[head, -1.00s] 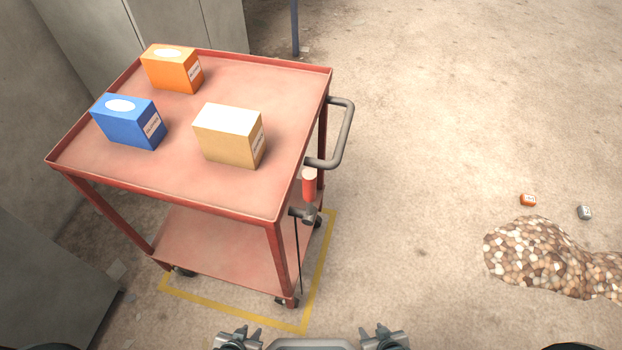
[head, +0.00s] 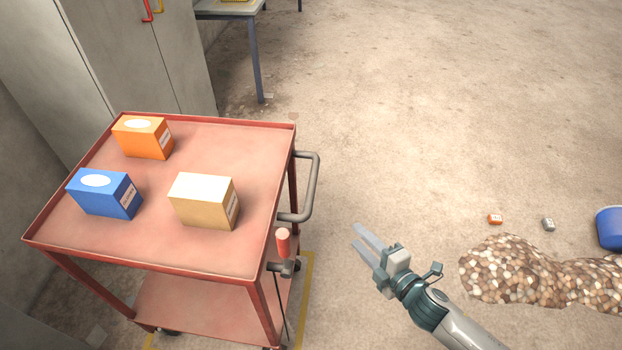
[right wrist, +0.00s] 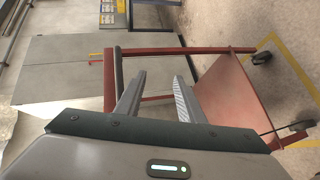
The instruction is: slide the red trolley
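The red trolley (head: 200,255) stands at the left of the head view, with a grey bar handle (head: 314,190) on its right side. A blue box (head: 105,195), an orange box (head: 143,138) and a tan box (head: 204,202) stand on its top tray. My right gripper (head: 362,236) is open and empty, to the right of the handle and apart from it. In the right wrist view, the gripper (right wrist: 158,85) has its fingers spread, with the trolley's lower shelf (right wrist: 238,105) beyond them. My left gripper is not in view.
A red-topped lever (head: 283,243) sits at the trolley's near right corner. Yellow floor tape (head: 307,290) runs below. Grey cabinets (head: 130,50) stand behind, beside a table (head: 235,12). A pebble pile (head: 530,272) and blue bucket (head: 611,228) lie right.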

